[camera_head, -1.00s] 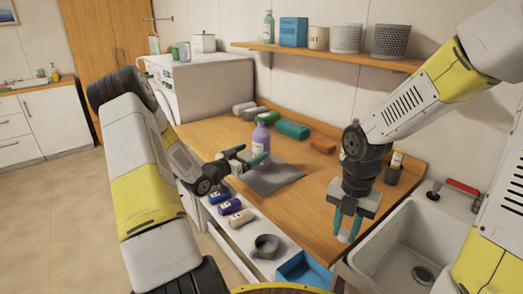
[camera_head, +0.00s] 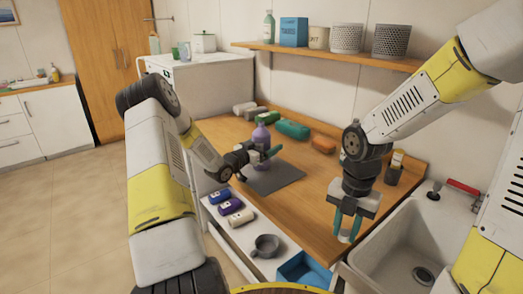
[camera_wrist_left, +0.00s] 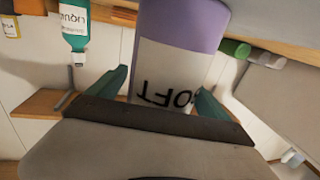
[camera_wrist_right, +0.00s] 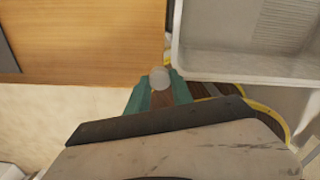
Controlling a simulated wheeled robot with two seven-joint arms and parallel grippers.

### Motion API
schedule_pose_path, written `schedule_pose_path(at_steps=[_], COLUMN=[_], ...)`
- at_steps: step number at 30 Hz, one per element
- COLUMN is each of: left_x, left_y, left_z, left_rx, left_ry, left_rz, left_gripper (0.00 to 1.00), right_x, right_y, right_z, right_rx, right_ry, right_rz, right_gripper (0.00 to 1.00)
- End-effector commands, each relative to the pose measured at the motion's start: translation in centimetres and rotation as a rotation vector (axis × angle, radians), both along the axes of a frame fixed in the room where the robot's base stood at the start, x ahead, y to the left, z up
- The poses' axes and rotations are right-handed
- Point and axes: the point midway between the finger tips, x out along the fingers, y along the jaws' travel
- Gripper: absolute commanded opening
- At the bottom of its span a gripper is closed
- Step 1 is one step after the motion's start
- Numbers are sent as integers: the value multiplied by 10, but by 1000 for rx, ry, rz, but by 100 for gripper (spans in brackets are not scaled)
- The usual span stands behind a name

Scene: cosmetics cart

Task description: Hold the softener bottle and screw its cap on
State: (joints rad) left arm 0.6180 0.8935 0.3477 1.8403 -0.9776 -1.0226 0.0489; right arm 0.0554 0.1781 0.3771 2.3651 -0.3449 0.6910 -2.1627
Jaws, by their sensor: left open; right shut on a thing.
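The purple softener bottle (camera_head: 261,134) stands upright on the grey mat (camera_head: 283,178) on the wooden counter. My left gripper (camera_head: 267,155) is open at the bottle; its fingers hide part of the lower body. In the left wrist view, the bottle (camera_wrist_left: 185,25) with its white "SOFT" label shows between the two teal fingers, one on each side. Whether they touch it I cannot tell. My right gripper (camera_head: 346,226) points down over the counter's front right edge, shut on the small whitish cap (camera_head: 344,237). The cap also shows in the right wrist view (camera_wrist_right: 159,78).
A sink (camera_head: 410,235) is at right.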

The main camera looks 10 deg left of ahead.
Motion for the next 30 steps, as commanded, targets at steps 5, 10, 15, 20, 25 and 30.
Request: schedule_pose_path(at_steps=[5,10,15,20,25,30], left_x=[5,5,5,5,5,5], left_y=[-2,-2,-2,-2,-2,-2], left_z=[0,0,0,0,0,1], left_rx=[0,0,0,0,0,0], left_ry=[0,0,0,0,0,-1], left_rz=[1,1,1,1,1,1], left_gripper=[90,90,70,39,23,23], right_x=[0,0,0,0,0,0], right_y=[0,0,0,0,0,0], right_z=[0,0,0,0,0,0], right_rx=[0,0,0,0,0,0], right_ry=[0,0,0,0,0,0], right_rz=[0,0,0,0,0,0], right_gripper=[0,0,0,0,0,0])
